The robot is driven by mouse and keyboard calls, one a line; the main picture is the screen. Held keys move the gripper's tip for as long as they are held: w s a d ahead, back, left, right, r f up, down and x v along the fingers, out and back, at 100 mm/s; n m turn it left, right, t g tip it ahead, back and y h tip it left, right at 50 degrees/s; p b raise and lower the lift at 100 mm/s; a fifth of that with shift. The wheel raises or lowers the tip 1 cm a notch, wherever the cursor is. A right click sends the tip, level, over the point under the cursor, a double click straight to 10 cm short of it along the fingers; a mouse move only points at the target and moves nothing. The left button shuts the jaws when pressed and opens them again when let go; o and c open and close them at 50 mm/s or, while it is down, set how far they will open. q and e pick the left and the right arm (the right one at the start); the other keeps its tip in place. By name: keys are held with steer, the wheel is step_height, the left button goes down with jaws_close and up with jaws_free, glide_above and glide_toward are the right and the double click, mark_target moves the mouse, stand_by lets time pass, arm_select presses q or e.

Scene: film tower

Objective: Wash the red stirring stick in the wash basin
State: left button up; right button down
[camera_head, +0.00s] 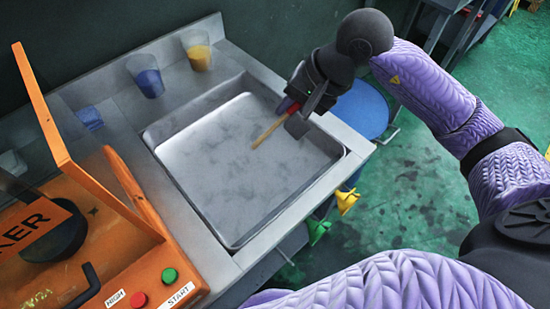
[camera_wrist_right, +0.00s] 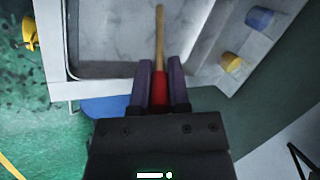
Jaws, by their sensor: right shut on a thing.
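The red stirring stick (camera_wrist_right: 160,90) has a red handle and a wooden shaft. My right gripper (camera_wrist_right: 165,85) is shut on its red end. In the head view the wooden shaft (camera_head: 268,131) points down and left over the wash basin (camera_head: 200,215), a grey metal basin set in the counter. My right gripper (camera_head: 298,115) is above the basin's far right part. I cannot tell whether the stick's tip touches the basin's surface. My left gripper is not in view.
A blue cup (camera_head: 149,83) and a yellow cup (camera_head: 198,57) stand on the counter behind the basin. An orange machine (camera_head: 130,240) with red and green buttons is at the left. Yellow and green things (camera_head: 346,201) hang at the counter's right edge. A blue round seat (camera_head: 362,108) stands beyond it.

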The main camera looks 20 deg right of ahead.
stand_by(0.4)
step_height(320, 180, up, 4)
steer(key=p, duration=0.2)
steer(key=shift+r+p, duration=0.15)
steer(key=shift+p, duration=0.15)
stand_by(0.4)
